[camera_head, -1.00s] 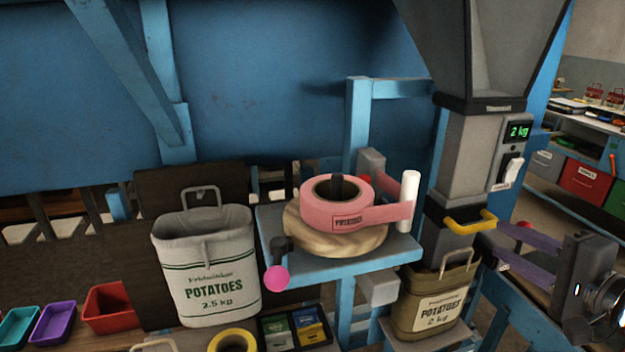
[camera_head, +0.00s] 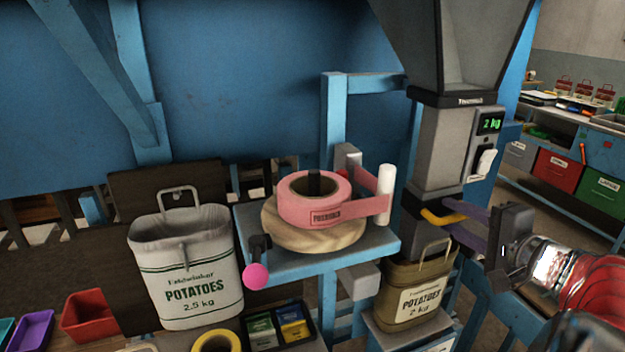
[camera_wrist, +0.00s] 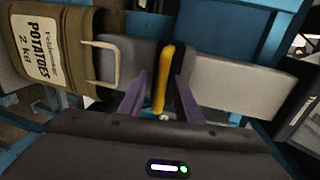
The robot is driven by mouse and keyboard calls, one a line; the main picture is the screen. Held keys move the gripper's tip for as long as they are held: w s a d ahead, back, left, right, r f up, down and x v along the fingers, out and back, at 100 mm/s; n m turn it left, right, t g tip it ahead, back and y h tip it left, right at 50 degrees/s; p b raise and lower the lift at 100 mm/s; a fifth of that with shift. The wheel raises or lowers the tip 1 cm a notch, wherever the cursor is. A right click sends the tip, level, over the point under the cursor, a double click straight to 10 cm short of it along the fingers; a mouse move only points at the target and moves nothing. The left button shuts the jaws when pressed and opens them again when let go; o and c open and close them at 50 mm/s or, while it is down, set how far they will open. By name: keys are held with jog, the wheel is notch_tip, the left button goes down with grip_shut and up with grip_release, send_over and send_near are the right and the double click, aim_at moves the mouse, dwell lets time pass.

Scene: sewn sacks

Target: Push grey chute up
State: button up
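The grey chute (camera_head: 440,150) hangs under a grey hopper, with a dark collar and a yellow handle (camera_head: 432,218) low on its front. Its lower end is at the mouth of the olive 2 kg potato sack (camera_head: 410,300). In the wrist view the chute (camera_wrist: 240,88) lies across the picture, with the sack (camera_wrist: 48,50) at left. My gripper (camera_head: 458,218) comes from the right with purple fingers. In the wrist view its fingers (camera_wrist: 160,95) stand apart, one on each side of the yellow handle (camera_wrist: 163,75), with gaps visible.
A blue shelf (camera_head: 290,265) left of the chute holds a pink tape roll (camera_head: 292,205) on a wooden disc, with a white post (camera_head: 385,195). A white potato sack (camera_head: 190,275) hangs further left. A 2 kg display (camera_head: 490,123) and white switch (camera_head: 485,162) are on the chute's right.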

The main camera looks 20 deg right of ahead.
jog(key=shift+c, duration=0.2)
grip_shut()
dwell(0.4)
